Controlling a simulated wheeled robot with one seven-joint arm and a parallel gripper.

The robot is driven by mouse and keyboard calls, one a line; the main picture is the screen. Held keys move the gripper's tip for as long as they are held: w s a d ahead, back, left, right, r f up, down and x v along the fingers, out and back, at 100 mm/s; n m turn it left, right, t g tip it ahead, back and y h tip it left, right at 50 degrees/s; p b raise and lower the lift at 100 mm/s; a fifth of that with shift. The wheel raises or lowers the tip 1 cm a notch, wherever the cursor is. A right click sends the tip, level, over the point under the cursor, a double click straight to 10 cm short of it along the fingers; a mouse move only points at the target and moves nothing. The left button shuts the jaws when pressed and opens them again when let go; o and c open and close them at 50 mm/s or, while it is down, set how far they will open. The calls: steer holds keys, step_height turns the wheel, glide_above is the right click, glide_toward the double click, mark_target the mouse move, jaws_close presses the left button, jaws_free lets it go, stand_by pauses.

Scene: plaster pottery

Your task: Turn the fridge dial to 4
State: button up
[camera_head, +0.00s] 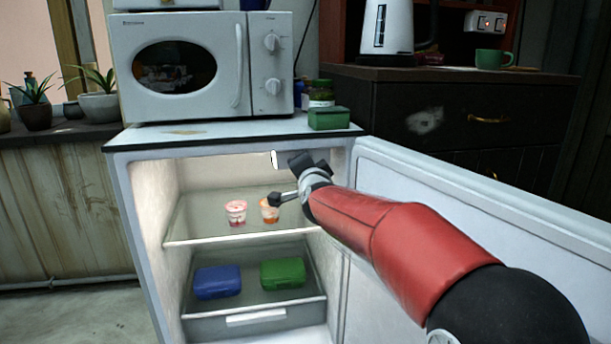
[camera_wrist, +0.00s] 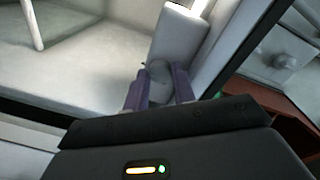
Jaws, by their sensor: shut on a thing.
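The fridge (camera_head: 130,172) stands open under the microwave, its door (camera_head: 460,200) swung out to the right. My gripper (camera_head: 285,182) reaches in near the upper right of the compartment. The dial sits beside a pale housing (camera_wrist: 180,38) on the inner wall. The fingers cover part of the dial, and no numbers or pointer setting can be read. In the head view my gripper and arm hide the dial.
Two small cups (camera_head: 236,213) stand on the glass shelf just below my gripper. A blue box (camera_head: 217,282) and a green box (camera_head: 283,273) lie in the drawer. A microwave (camera_head: 195,70) and a green tin (camera_head: 329,119) sit on top. The open door runs close beside my arm.

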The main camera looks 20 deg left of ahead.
steer(key=shift+m+b, duration=0.75)
steer(key=shift+m, duration=1.15)
steer(key=o, duration=1)
steer(key=shift+r, duration=0.1)
